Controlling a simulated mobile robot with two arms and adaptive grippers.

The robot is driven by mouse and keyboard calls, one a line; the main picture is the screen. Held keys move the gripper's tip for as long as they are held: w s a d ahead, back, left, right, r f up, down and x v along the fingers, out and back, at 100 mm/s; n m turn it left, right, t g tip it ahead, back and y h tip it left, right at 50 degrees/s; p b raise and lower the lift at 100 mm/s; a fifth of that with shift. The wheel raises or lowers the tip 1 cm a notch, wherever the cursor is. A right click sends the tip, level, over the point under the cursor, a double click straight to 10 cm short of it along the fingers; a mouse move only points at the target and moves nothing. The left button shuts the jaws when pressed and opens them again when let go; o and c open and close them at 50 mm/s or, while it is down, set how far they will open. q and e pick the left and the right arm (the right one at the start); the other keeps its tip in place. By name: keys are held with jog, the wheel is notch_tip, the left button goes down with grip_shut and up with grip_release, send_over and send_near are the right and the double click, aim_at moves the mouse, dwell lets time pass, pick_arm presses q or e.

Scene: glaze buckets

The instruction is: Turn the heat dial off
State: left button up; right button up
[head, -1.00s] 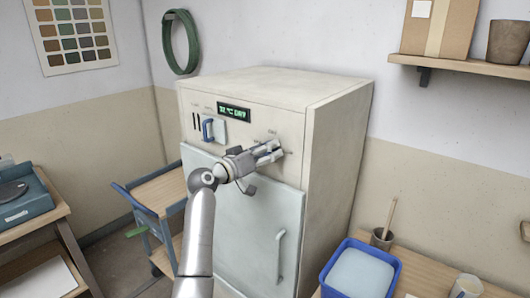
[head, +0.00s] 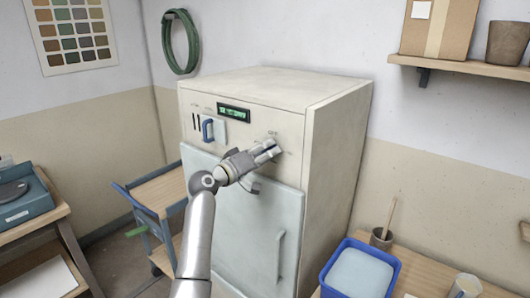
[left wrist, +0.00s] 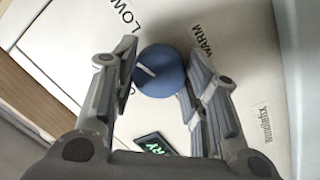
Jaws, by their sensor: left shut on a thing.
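The blue round heat dial (left wrist: 160,71) shows in the left wrist view with a short white mark on its face. The mark points to the picture's left, toward the left finger. The labels LOW and WARM are printed on the panel around it, and another label is partly hidden by the left finger. My left gripper (head: 270,152) is shut on the dial; its fingers (left wrist: 160,80) lie on either side of it. In the head view the gripper hides the dial on the front of the cream cabinet (head: 335,150). My right gripper is not in view.
A green-lit display (head: 234,113) and a blue handle (head: 207,130) sit on the panel left of the gripper. The cabinet door (head: 240,235) is closed. A blue-framed cart (head: 160,195) stands at left, and a blue tub (head: 360,270) at lower right.

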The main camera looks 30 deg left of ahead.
pick_arm(q)
jog(key=shift+d+n+t+y+p, duration=0.1)
jog(key=shift+n+t+y+p, duration=0.15)
jog(key=shift+n+p, duration=2.55)
jog(key=shift+n+t+y+p, duration=0.25)
jog(key=shift+n+p, duration=0.7)
jog(key=shift+n, duration=3.65)
jog(key=o, duration=1)
